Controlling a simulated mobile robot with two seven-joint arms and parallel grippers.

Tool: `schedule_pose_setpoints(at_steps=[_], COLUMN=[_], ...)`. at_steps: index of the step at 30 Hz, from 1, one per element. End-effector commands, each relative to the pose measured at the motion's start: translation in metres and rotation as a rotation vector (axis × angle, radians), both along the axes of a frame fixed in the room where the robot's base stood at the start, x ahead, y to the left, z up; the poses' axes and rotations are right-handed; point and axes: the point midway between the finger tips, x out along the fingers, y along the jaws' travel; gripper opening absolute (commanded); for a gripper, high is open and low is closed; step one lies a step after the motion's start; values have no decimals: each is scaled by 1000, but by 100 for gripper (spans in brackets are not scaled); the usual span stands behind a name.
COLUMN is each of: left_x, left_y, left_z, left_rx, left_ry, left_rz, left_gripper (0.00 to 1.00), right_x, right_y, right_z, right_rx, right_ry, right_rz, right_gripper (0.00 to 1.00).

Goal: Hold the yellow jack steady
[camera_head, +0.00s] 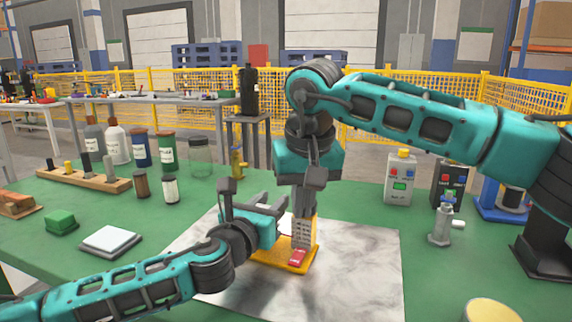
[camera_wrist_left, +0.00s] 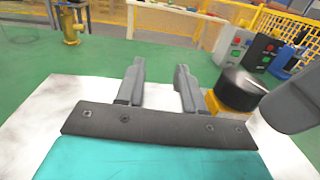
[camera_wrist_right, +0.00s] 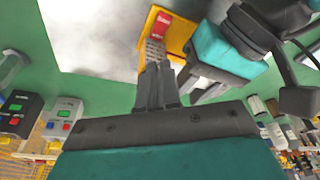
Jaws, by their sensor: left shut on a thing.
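The yellow jack (camera_head: 312,232) stands on the pale marble-like sheet in the middle of the head view. Its yellow base has a red label (camera_head: 298,257), and a grey printed face shows beside it. In the left wrist view a yellow body with a dark round top (camera_wrist_left: 238,92) shows right of the fingers. My right gripper (camera_head: 309,205) points down just above the jack. In the right wrist view its fingers (camera_wrist_right: 156,82) lie close together at the printed face.
The marble-like sheet (camera_head: 365,265) lies on the green table. Bottles, a wooden rack (camera_head: 85,178), a green block (camera_head: 61,222) and a white pad (camera_head: 110,240) are at left. A grey control box (camera_head: 399,180) and a small metal fitting (camera_head: 441,225) stand at right.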

Motion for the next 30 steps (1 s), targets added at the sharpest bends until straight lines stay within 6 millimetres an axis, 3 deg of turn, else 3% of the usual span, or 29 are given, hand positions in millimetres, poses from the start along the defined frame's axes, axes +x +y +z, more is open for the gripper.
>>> schedule_pose_setpoints(at_steps=[1,11,24,30], left_x=[-3,-3,-2,-2], left_y=[-2,-2,-1,-1], left_z=[-16,-16,-17,-17], left_rx=[9,9,9,10], left_ry=[27,27,27,28], left_rz=[-7,-6,-3,-3], left_gripper=[0,0,0,0], right_x=[2,-7,-7,-8], right_y=[1,2,2,1], right_z=[0,1,48,59], right_rx=[6,4,2,2], right_ry=[-8,-6,-5,-3], right_rz=[1,2,-1,0], right_gripper=[0,0,0,0])
